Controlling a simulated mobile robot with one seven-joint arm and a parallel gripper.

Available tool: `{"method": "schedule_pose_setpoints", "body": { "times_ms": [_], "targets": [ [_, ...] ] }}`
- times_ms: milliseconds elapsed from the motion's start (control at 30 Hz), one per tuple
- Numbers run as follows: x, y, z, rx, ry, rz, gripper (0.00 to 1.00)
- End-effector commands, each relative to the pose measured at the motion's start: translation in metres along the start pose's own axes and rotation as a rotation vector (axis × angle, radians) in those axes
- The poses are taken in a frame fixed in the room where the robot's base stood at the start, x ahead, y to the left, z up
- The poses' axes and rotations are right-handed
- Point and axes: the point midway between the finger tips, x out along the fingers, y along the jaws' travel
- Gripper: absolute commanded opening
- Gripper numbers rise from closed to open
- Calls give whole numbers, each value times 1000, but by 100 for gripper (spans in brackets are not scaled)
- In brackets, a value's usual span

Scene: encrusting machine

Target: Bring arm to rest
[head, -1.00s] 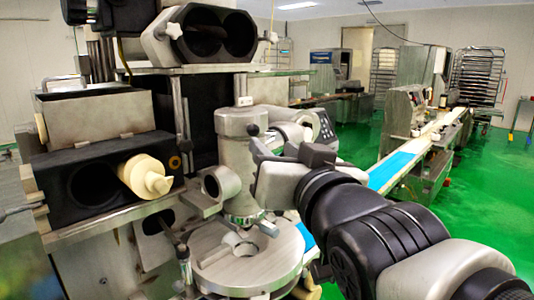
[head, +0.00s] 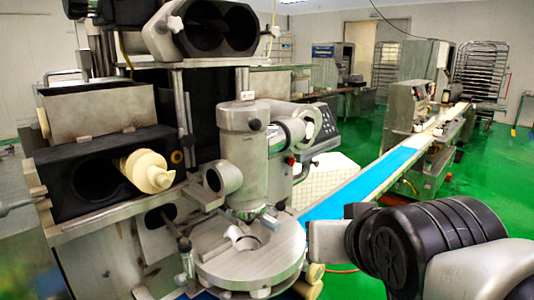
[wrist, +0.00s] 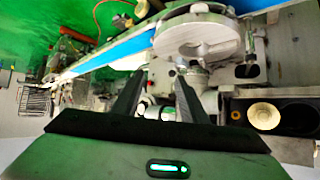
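My arm (head: 425,240) reaches in from the lower right in the head view, bent, with its light grey end piece (head: 326,241) just right of the machine's round metal plate (head: 250,262). The fingers cannot be made out there. In the wrist view, my gripper (wrist: 160,84) shows two dark fingers standing well apart with nothing held between them. The machine's grey upright cylinder (head: 243,155) stands behind and left of my arm, apart from it. The wrist view also shows the round plate (wrist: 180,49) past the fingertips.
A blue conveyor belt (head: 388,171) runs back to the right. A black block (head: 72,201) with a cream nozzle (head: 147,171) sits at the left of the machine. Rack trolleys (head: 481,75) stand far back. Green floor (head: 490,190) is open at the right.

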Motion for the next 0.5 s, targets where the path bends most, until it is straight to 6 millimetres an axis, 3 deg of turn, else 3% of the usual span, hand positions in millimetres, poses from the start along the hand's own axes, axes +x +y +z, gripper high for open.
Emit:
{"method": "schedule_pose_setpoints", "body": {
  "times_ms": [100, 267, 300, 500],
  "targets": [
    [-4, 20, 45, -4, -199, 45, 39],
    [-24, 35, 100, -5, -449, 63, 39],
    [-37, 33, 84, -9, -453, 61, 39],
    [-67, 30, 41, -10, -447, 60, 39]
  ]
}}
